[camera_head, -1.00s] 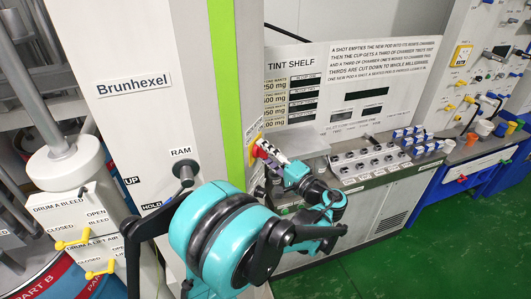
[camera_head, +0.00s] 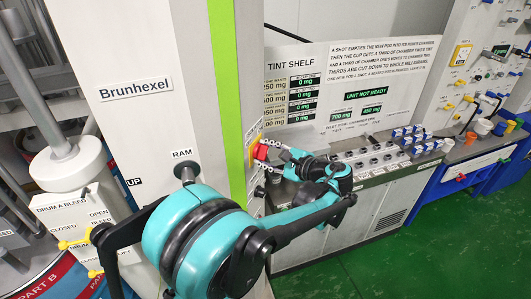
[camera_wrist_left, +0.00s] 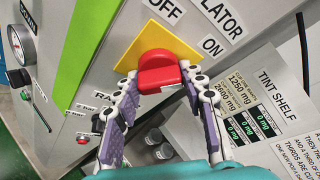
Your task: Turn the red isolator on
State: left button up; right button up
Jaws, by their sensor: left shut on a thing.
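The red isolator handle (camera_wrist_left: 158,76) sits on a yellow plate (camera_wrist_left: 143,46) on the grey column, beside the OFF label (camera_wrist_left: 166,10) and the ON label (camera_wrist_left: 211,46). My left gripper (camera_wrist_left: 162,80) is shut on the handle, with a fingertip against each side. In the head view the handle (camera_head: 261,152) shows small and red at the column's edge, and the left gripper (camera_head: 268,154) is at it. Which mark the handle points to is hard to tell. My right gripper is in neither view.
The ram lever (camera_head: 186,171) and yellow bleed valves (camera_head: 75,243) are at left. Green floor (camera_head: 430,240) is clear at right.

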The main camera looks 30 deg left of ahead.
pick_arm(q)
jog(key=shift+m+g, duration=0.3)
jog(key=shift+m, duration=0.2)
jog(key=o, duration=1.2)
jog(key=shift+c, duration=0.2)
jog(key=v, duration=1.2)
jog(key=shift+r, duration=0.1)
